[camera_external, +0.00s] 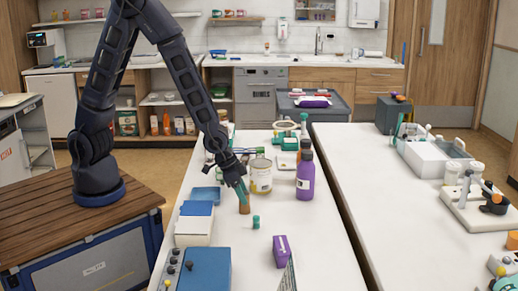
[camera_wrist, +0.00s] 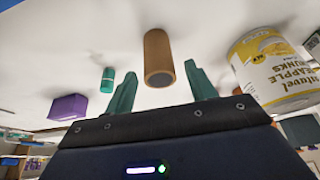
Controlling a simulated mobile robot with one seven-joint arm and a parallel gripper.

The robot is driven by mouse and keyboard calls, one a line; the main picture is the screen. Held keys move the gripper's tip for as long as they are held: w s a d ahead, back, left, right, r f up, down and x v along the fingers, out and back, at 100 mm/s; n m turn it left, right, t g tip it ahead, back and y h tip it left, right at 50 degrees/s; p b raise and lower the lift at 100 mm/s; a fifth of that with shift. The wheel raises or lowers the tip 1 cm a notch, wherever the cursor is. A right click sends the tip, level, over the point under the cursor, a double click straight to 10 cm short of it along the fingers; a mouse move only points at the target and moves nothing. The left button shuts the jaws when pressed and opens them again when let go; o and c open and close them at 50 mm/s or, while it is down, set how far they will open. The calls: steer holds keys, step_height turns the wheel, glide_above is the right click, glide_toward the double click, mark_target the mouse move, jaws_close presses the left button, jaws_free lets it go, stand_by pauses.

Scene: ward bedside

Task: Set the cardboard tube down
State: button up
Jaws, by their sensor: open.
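The brown cardboard tube (camera_external: 244,207) stands upright on the white table. It also shows in the wrist view (camera_wrist: 158,52), centred ahead of the gap between my fingers, with its dark round end toward me. My gripper (camera_external: 241,191) is open, its green fingers pointing down at the top of the tube. In the wrist view, the fingers (camera_wrist: 160,72) are spread on either side of the tube's near end, with a visible gap on each side. Whether the fingertips overlap the tube's height is hard to tell.
A yellow-labelled can (camera_external: 261,178) stands close behind the tube to the right, with a purple bottle (camera_external: 305,176) beyond. A small green cylinder (camera_external: 256,222) and a purple box (camera_external: 281,251) stand nearer the front. Blue and white boxes (camera_external: 194,231) line the left edge.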

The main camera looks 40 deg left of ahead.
steer(key=v, duration=0.8)
steer(key=shift+r, duration=0.25)
steer(key=shift+s, duration=0.1)
steer(key=w+a+r+n, duration=0.25)
steer(key=a+r, duration=0.55)
steer(key=a, duration=0.4)
steer(key=w+a+r+n, duration=0.25)
steer(key=a+r, duration=0.55)
steer(key=a, duration=0.4)
steer(key=s+a+r+n+y, duration=0.1)
steer(key=s+a+r, duration=0.1)
steer(key=a, duration=0.4)
steer(key=s+a+r+n+t+y, duration=0.1)
steer(key=s+a+r, duration=0.2)
steer(key=s+a, duration=0.2)
steer(key=s+a+r+n+y, duration=0.1)
steer(key=s+a+r+n, duration=0.1)
steer(key=a, duration=0.4)
steer(key=shift+s+a+r, duration=0.4)
steer(key=shift+s+r, duration=0.3)
steer(key=shift+s, duration=0.3)
